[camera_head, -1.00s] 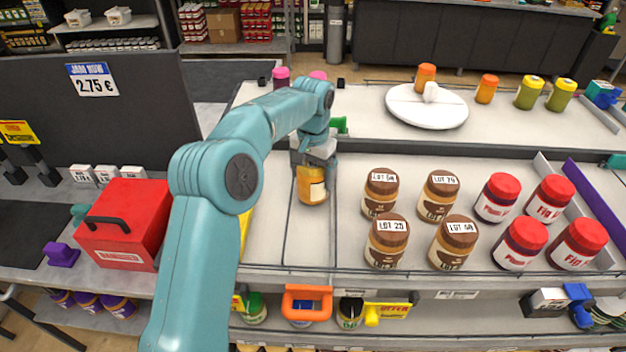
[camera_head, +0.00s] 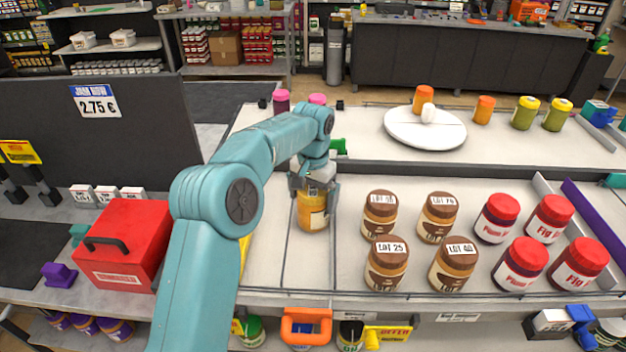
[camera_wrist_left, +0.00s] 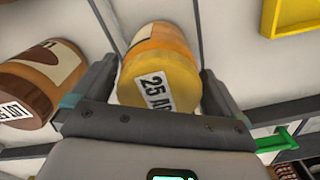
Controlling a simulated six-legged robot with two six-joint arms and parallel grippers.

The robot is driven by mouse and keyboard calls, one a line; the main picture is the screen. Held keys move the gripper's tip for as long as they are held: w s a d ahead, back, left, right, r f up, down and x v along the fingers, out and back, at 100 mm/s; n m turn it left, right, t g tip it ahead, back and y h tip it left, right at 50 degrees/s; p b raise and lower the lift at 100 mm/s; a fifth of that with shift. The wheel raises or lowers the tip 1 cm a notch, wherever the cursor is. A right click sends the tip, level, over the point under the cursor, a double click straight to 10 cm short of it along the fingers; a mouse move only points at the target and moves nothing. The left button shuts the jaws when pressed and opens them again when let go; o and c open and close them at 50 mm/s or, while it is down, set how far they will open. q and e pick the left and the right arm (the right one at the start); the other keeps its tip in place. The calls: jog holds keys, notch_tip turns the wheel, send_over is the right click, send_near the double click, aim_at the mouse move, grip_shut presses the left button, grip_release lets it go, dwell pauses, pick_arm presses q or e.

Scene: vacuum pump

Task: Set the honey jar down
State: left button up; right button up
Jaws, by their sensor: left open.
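The honey jar (camera_head: 312,210) is amber with a yellow lid and a white label. It stands upright on the white shelf, left of the brown-lidded jars. In the wrist view the left gripper (camera_wrist_left: 150,95) is open, with a gap visible at least on the right side. My right gripper is not in view.
Brown-lidded jars (camera_head: 380,215) stand to the right, with red-lidded jars (camera_head: 497,218) beyond them. A red box (camera_head: 125,245) is at the left. A white round plate (camera_head: 425,127) is on the rear shelf. Thin wire dividers (camera_head: 285,250) run along the shelf.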

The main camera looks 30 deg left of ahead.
pick_arm(q)
notch_tip(320, 180, up, 11)
jog(key=shift+d+f+p, duration=0.1)
jog(key=shift+f+p, duration=0.05)
jog(key=shift+p, duration=0.7)
jog(key=shift+f, duration=0.1)
jog(key=shift+s, duration=0.1)
